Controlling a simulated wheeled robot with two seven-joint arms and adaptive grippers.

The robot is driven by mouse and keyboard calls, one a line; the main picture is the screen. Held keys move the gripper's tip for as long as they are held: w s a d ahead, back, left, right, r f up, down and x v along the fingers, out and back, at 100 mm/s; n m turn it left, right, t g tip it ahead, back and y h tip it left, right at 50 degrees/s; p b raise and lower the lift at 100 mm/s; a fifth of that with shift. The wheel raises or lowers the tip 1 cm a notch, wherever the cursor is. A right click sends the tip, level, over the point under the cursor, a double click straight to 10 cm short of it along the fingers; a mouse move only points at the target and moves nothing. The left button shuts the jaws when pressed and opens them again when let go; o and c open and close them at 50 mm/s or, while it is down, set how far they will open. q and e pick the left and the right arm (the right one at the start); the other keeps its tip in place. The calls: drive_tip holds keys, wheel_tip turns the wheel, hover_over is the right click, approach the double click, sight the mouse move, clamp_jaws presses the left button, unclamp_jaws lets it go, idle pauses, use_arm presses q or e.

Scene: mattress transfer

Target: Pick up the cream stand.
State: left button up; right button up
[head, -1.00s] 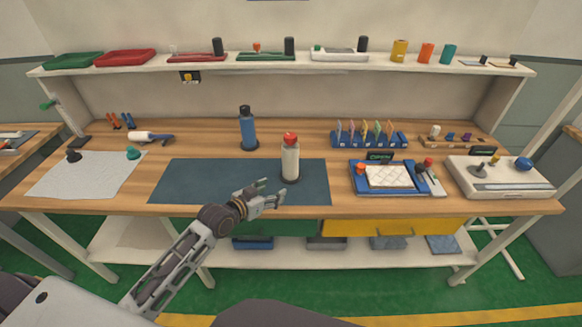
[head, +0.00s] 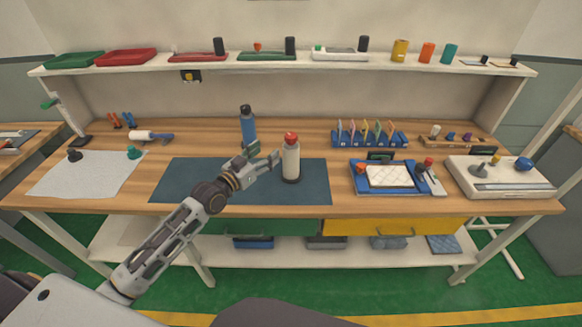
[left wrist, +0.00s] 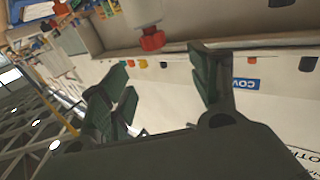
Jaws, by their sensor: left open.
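The cream stand (head: 291,164) is an upright cream cylinder with a red top and a dark base, on the dark mat (head: 190,182). In the left wrist view its cream body (left wrist: 140,11) and red top show at the upper edge, beyond the fingers. My left gripper (head: 265,154) is open and empty, just left of the cream stand, with its fingers pointing toward it. I cannot tell whether a fingertip touches it. The left wrist view shows the two fingers (left wrist: 160,90) spread apart. My right gripper is not in view.
A blue bottle-like stand (head: 248,125) stands behind the gripper, partly hidden low down by it. A blue tray with a white quilted pad (head: 390,176) lies to the right. A white sheet (head: 80,178) lies at the left. The mat's left part is clear.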

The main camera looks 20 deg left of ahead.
sight(287, 138)
use_arm(q)
drive_tip(key=p+x, duration=0.1)
drive_tip(key=x, duration=0.7)
drive_tip(key=shift+w+d, duration=0.15)
drive_tip(key=shift+w, duration=0.1)
idle(0.4)
drive_tip(key=shift+w+d, duration=0.1)
drive_tip(key=shift+w+d+f+p, duration=0.15)
drive_tip(key=shift+w+d+p, duration=0.45)
drive_tip(key=shift+w, duration=0.5)
drive_tip(key=shift+x, duration=1.2)
drive_tip(key=shift+d+f, duration=0.1)
drive_tip(key=shift+c, duration=0.3)
